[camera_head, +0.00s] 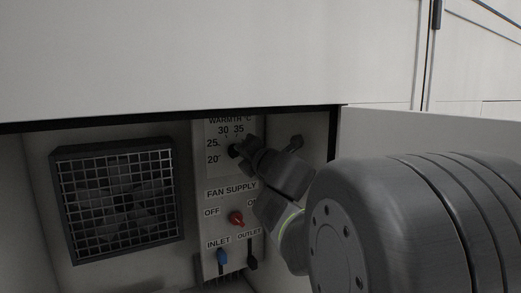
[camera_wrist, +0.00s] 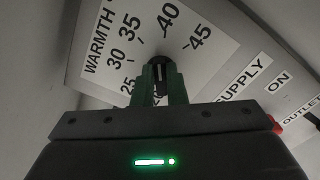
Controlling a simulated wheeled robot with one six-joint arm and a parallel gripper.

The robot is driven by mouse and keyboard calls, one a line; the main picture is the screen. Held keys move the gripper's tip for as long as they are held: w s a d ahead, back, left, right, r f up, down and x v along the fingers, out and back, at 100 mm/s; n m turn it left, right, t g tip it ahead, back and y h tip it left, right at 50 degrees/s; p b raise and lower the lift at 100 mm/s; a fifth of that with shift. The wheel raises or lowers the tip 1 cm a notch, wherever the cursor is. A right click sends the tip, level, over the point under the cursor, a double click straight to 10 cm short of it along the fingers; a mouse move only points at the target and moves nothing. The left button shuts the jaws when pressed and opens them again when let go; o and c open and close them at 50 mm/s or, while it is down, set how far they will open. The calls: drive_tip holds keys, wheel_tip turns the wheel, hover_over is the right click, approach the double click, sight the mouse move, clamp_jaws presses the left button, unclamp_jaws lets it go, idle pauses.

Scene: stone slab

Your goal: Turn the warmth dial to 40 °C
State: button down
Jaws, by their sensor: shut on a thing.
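The warmth dial (camera_wrist: 165,68) is a dark knob on a pale panel marked in °C. In the wrist view it sits between my gripper's two fingers (camera_wrist: 159,84), which are shut on it. Labels from 25 to 45 show around it, with 40 (camera_wrist: 168,17) above it. A light mark shows on the knob, but I cannot tell exactly which number it points to. In the head view my gripper (camera_head: 245,150) reaches the dial from the right and hides most of it and the higher numbers. The dial's dark left edge (camera_head: 234,151) shows.
Below the dial are a red fan supply switch (camera_head: 236,218), a blue inlet lever (camera_head: 222,256) and a dark outlet lever (camera_head: 252,262). A fan behind a wire grille (camera_head: 118,200) is at the left. A white cabinet front (camera_head: 170,55) overhangs the recess.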

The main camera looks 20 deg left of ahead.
drive_tip(key=shift+f+m, duration=0.1)
drive_tip(key=shift+m, duration=1)
drive_tip(key=c, duration=1.5)
unclamp_jaws()
drive_tip(key=shift+d, duration=0.1)
drive_tip(key=shift+o, duration=0.2)
drive_tip(key=v, duration=0.7)
drive_tip(key=shift+s+d, duration=0.15)
drive_tip(key=shift+s, duration=0.05)
drive_tip(key=shift+w, duration=0.1)
